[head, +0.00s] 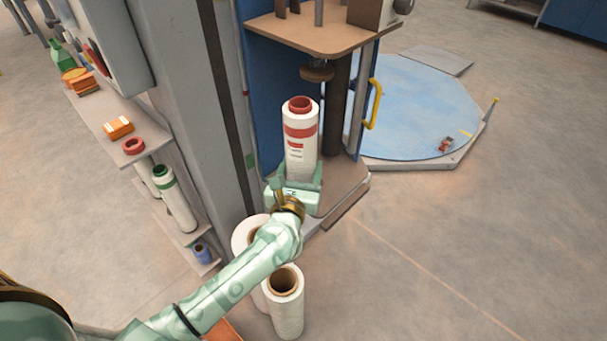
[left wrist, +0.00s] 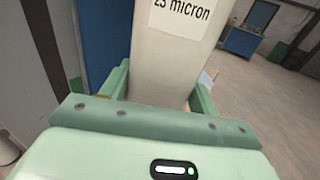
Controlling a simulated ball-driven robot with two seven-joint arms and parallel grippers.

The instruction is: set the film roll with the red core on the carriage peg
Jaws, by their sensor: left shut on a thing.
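The white film roll with the red core (head: 300,145) stands upright in my left gripper (head: 295,180), whose fingers are shut around its lower part. A round brown disc (head: 317,71) hangs above and behind the roll's top. I cannot make out the peg, and the roll's lower end is hidden by the gripper. My right gripper is out of view.
Two white rolls (head: 287,310) stand on the floor below my left arm. A yellow handle (head: 374,104) juts from the carriage; a blue turntable (head: 415,105) lies beyond.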

